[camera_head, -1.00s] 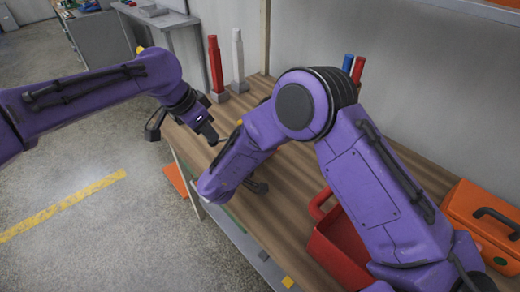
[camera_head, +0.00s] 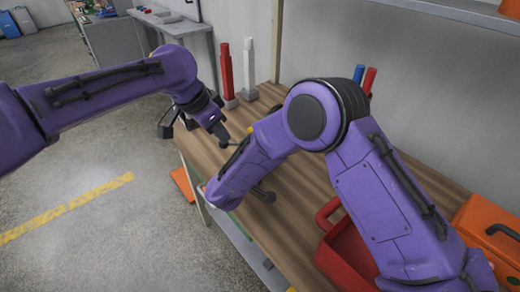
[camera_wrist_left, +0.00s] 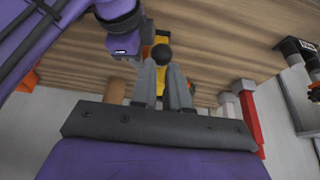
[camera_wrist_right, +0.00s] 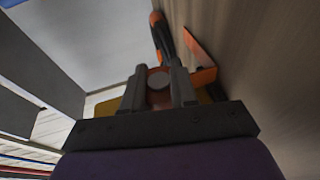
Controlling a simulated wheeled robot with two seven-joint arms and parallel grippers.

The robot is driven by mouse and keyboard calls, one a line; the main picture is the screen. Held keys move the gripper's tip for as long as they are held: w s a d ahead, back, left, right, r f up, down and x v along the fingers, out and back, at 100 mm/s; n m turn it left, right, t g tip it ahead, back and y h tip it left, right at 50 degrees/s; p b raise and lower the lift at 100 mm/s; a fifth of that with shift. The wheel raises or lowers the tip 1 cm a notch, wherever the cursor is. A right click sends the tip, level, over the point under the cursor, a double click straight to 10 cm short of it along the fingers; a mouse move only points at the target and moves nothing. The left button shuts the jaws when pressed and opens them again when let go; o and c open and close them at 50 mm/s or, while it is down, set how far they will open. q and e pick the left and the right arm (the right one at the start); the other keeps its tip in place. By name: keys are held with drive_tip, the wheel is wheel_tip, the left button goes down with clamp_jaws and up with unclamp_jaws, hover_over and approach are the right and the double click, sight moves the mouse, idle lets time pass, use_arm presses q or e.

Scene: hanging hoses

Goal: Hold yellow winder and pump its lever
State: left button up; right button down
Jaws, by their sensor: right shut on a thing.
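The yellow winder shows in the left wrist view (camera_wrist_left: 155,42) as a yellow strip with a round black knob (camera_wrist_left: 162,55) in front. My left gripper (camera_wrist_left: 162,68) is open, with its fingertips on either side of the knob; I cannot tell whether they touch it. In the head view the left gripper (camera_head: 226,138) is above the table, just left of my right arm. In the head view my right arm hides the winder and right gripper.
A red tube (camera_head: 226,70) and a white tube (camera_head: 249,65) stand at the back of the wooden table (camera_head: 300,215). A red tray (camera_head: 350,255) and an orange box (camera_head: 480,225) are at the right. A dark tool (camera_head: 263,193) lies near my right forearm. The wall closes the back.

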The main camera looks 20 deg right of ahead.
use_arm(q)
drive_tip(key=shift+s+a+f, duration=0.1)
drive_tip(key=shift+a+f, duration=0.1)
drive_tip(key=shift+f, duration=0.5)
drive_tip(key=shift+s+a+f, duration=0.1)
drive_tip(key=shift+a+f, duration=0.05)
drive_tip(key=shift+f, duration=0.5)
wheel_tip(320, 180, down, 2)
drive_tip(key=shift+a+f, duration=0.15)
drive_tip(key=shift+f, duration=0.1)
drive_tip(key=shift+s+f, duration=0.1)
drive_tip(key=shift+f, duration=0.05)
drive_tip(key=shift+r, duration=1.7)
drive_tip(key=shift+w+d+r, duration=0.1)
drive_tip(key=shift+d+r, duration=0.1)
drive_tip(key=shift+r, duration=0.4)
drive_tip(key=shift+w+d+r, duration=0.15)
drive_tip(key=shift+d+r, duration=0.1)
drive_tip(key=shift+r, duration=0.3)
drive_tip(key=shift+w+d+r, duration=0.1)
drive_tip(key=shift+d+r, duration=0.1)
drive_tip(key=shift+r, duration=0.4)
